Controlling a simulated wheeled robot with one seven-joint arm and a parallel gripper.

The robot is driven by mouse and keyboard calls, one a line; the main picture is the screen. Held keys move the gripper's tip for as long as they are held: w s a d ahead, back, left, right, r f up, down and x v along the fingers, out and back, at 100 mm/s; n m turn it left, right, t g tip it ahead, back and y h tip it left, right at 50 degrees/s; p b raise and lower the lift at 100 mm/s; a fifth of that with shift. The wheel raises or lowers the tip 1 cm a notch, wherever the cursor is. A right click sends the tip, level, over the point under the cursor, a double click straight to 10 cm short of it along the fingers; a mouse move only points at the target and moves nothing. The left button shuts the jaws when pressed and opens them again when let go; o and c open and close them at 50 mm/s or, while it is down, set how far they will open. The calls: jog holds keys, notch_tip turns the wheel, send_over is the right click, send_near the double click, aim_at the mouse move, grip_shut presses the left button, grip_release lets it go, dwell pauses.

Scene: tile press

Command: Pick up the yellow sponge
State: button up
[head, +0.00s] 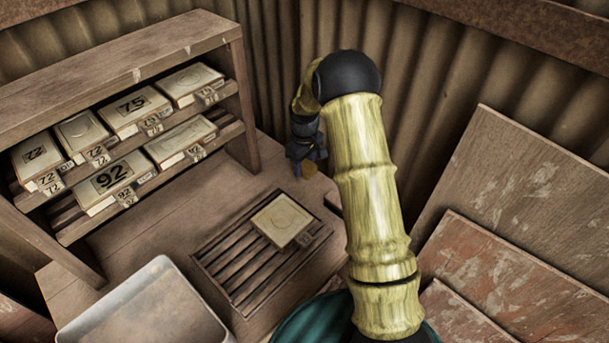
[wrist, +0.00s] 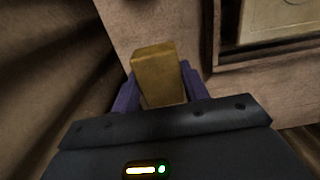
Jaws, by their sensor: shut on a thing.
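The yellow sponge (wrist: 158,75) is a small dull-yellow block. In the wrist view it sits between the two purple fingers of my gripper (wrist: 160,92), which are shut on it. In the head view my gripper (head: 306,168) is at the back of the table, near the corrugated wall, and a small bit of the sponge (head: 310,169) shows beside the fingers. Most of the sponge is hidden there by the gripper. I cannot tell whether the sponge touches the table.
A slatted rack (head: 225,262) with one tile (head: 283,220) lies on the table in front of my gripper. A wooden shelf (head: 150,48) with several numbered tiles stands at left. A pale tray (head: 150,300) is front left. Boards (head: 530,180) lean at right.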

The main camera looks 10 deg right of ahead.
aim_at(305, 164)
jog(key=shift+r, duration=1.95)
jog(key=shift+w, duration=0.1)
